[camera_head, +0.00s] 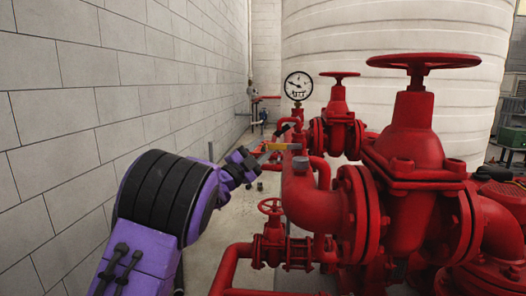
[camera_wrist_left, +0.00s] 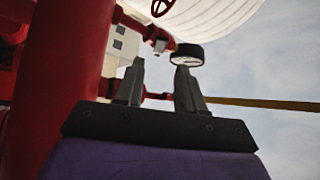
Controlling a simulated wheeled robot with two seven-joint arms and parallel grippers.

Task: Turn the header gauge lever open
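The white-faced gauge (camera_head: 298,86) stands on a red fitting beyond my left gripper. In the left wrist view the gauge (camera_wrist_left: 187,56) shows just past the right fingertip. A short yellow-orange bar (camera_head: 280,146), perhaps the lever, lies just right of my left gripper (camera_head: 249,162) in the head view. My left gripper (camera_wrist_left: 160,80) is open, with a clear gap between its fingers and nothing held. A red pipe part shows behind that gap. I cannot tell whether a finger touches the bar. My right gripper is not in view.
Large red valves with handwheels (camera_head: 424,61) and thick red pipes fill the right side. A smaller red handwheel (camera_head: 270,206) is below. A block wall (camera_head: 90,95) runs along the left. In the wrist view, a thick red pipe (camera_wrist_left: 62,75) stands close at left.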

